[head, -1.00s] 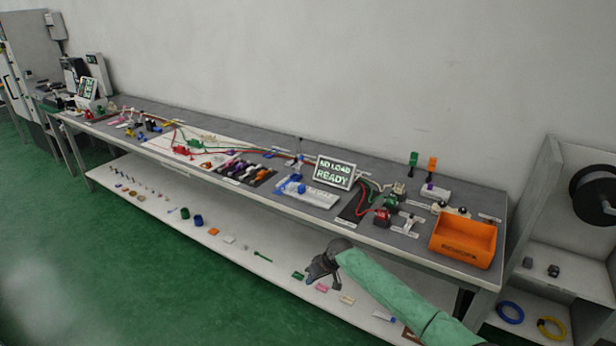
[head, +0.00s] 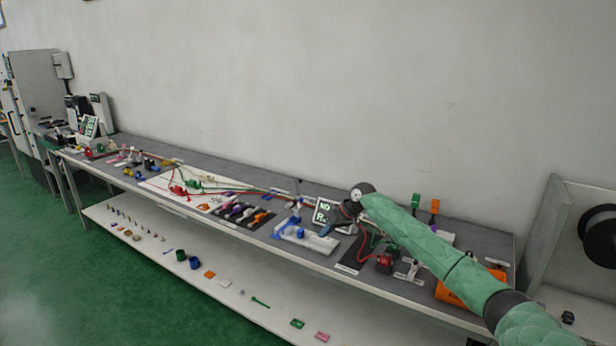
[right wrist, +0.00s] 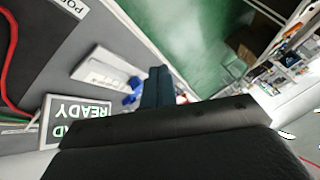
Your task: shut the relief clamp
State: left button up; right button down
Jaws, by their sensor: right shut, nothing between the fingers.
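A white fixture plate (head: 318,243) with a blue lever-like part (head: 288,224) and a blue block lies on the bench near its middle. I take this for the relief clamp, but its label is not readable. Both also show in the right wrist view as a white plate (right wrist: 100,72) and a small blue part (right wrist: 131,98), partly behind the fingers. My right gripper (head: 326,231) is shut and empty, just above the right end of the plate. Its fingers (right wrist: 156,80) show together in the right wrist view. Whether they touch the plate is unclear. My left gripper is out of view.
A display (head: 322,209) stands behind my right gripper and is partly hidden by it. A red part with a red cable (head: 384,263) is to the right. An orange bin (head: 447,294) is partly behind my arm.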

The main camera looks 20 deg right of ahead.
aim_at(298, 182)
jog(key=i+l, duration=0.35)
jog(key=i, duration=0.2)
jog(key=i+l, duration=0.4)
jog(key=i, duration=0.2)
jog(key=i+l, duration=0.35)
jog(key=i, duration=0.2)
